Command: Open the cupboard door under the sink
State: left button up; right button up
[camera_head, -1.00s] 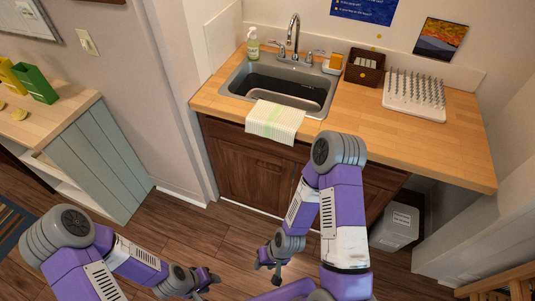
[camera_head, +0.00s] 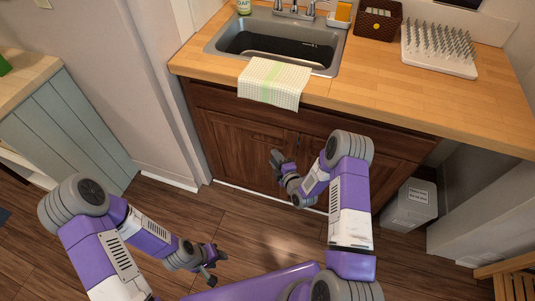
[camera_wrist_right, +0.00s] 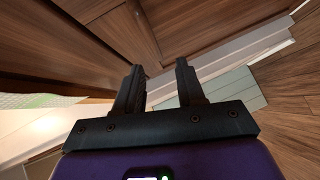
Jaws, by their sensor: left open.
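The dark wood cupboard under the sink has a left door (camera_head: 232,146), which looks closed. The right door is partly hidden behind my right arm. My right gripper (camera_head: 277,158) is in front of the left door, near its right side. In the right wrist view the right gripper (camera_wrist_right: 160,82) has its two fingers apart with nothing between them, and dark wood (camera_wrist_right: 210,22) shows beyond. I cannot tell whether it touches the door. A door handle is not clear in these views. My left gripper (camera_head: 211,264) is open and empty, low over the floor.
A striped towel (camera_head: 274,82) hangs over the counter edge (camera_head: 400,112) below the sink (camera_head: 280,42). A grey bin (camera_head: 409,205) stands right of the cupboard. A grey-blue panelled unit (camera_head: 70,130) is at the left.

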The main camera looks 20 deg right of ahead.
aim_at(267, 144)
jog(key=shift+n+t, duration=0.3)
jog(key=shift+n, duration=0.2)
jog(key=b+x, duration=0.2)
jog(key=x, duration=0.6)
jog(key=shift+w+d+r+b, duration=0.1)
jog(key=shift+d+r+b, duration=0.1)
jog(key=shift+b, duration=0.1)
jog(key=shift+c, duration=0.3)
grip_shut()
dwell(0.4)
